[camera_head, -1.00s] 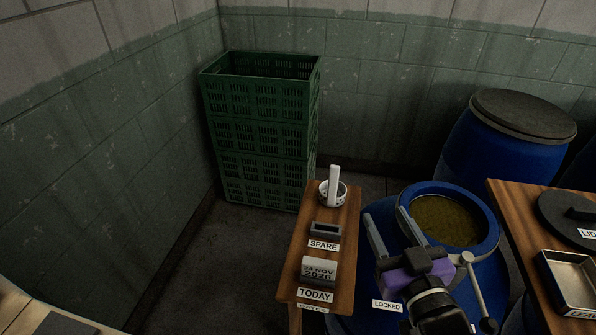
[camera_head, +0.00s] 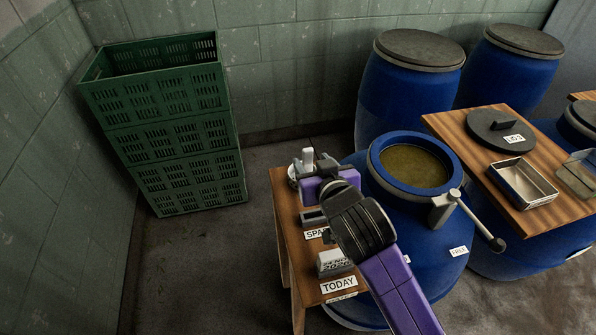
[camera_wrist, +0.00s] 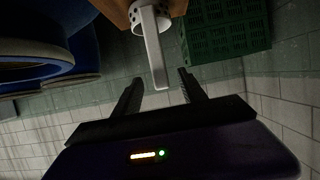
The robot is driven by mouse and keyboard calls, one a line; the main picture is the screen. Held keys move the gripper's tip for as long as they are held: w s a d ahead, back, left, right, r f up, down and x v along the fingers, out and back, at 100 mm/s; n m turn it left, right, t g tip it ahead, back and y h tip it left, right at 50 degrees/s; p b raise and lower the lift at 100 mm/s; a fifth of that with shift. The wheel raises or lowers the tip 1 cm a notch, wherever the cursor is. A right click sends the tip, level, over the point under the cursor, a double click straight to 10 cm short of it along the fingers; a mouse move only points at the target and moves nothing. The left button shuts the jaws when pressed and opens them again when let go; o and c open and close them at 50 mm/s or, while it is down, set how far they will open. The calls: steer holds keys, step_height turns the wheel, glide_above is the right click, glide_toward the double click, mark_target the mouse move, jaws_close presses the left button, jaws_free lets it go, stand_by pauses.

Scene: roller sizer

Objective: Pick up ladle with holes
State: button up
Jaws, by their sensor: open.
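The ladle with holes is a white cup with dark holes and a long pale upright handle (camera_wrist: 152,50). It stands at the far end of the small wooden table. In the head view, the ladle (camera_head: 307,156) is partly hidden by my gripper (camera_head: 314,166). In the wrist view, my gripper (camera_wrist: 157,82) is open, with its two fingers either side of the handle's end. The handle appears between or just beyond the fingertips; I cannot tell the exact depth. Nothing is held.
Green crates (camera_head: 175,130) are stacked at left. A second table (camera_head: 450,127) holds a lid and tray.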

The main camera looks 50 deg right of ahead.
steer(key=shift+w+d+f, duration=0.1)
steer(key=shift+f, duration=0.1)
steer(key=x, duration=0.5)
steer(key=p+x, duration=0.1)
steer(key=x, duration=0.1)
steer(key=shift+w+d+r, duration=0.15)
steer(key=shift+w+r, duration=0.15)
jaws_close()
